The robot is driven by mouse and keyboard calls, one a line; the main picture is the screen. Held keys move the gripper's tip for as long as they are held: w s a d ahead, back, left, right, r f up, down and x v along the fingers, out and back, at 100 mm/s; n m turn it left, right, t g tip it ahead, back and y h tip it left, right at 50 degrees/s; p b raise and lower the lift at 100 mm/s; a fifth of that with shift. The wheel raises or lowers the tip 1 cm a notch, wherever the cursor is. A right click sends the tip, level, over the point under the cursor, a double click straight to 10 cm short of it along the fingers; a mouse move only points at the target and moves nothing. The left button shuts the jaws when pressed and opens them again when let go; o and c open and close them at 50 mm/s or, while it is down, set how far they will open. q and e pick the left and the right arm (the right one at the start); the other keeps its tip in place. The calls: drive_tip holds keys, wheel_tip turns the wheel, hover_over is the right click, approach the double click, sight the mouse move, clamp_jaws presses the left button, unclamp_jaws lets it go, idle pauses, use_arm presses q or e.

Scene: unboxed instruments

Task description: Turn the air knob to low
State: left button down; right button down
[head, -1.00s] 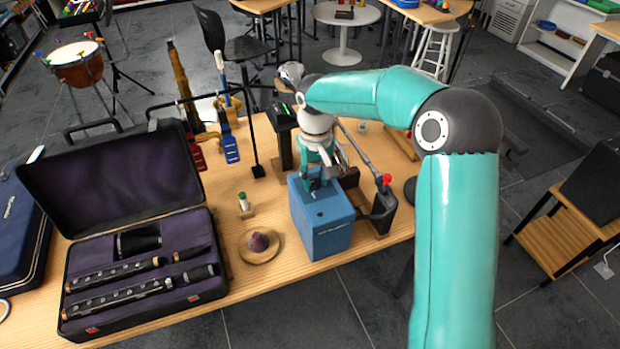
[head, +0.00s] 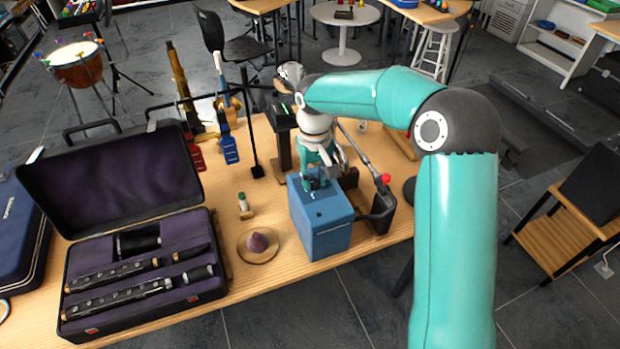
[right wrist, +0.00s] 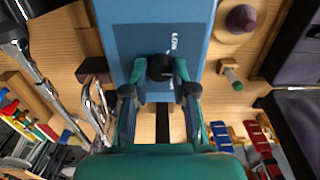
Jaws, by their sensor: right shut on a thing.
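A blue box (head: 322,222) stands on the wooden table, in front of my right arm. In the right wrist view the blue box (right wrist: 195,20) carries a round black knob (right wrist: 160,68) with white lettering beside it, of which "LOW" seems readable. My right gripper (head: 318,182) points down onto the top of the box. In the right wrist view its two fingers (right wrist: 160,82) are closed around the black knob, one on each side. The knob's pointer direction cannot be made out. My left gripper is in neither view.
An open purple-lined case (head: 110,215) with black woodwind parts fills the left of the table.

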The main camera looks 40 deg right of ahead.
sight(314, 180)
drive_tip(key=shift+w+n, duration=0.1)
drive_tip(key=shift+n, duration=0.3)
drive_tip(key=n, duration=0.5)
drive_tip(key=shift+r+p, duration=0.1)
drive_tip(key=shift+p, duration=0.3)
drive_tip(key=n, duration=0.5)
drive_tip(key=shift+n+p, duration=0.4)
drive_tip(key=shift+d, duration=0.1)
drive_tip(key=c, duration=0.9)
unclamp_jaws()
drive_tip(key=shift+w, duration=0.1)
drive_tip(key=shift+c, duration=0.2)
wheel_tip(314, 180, up, 12)
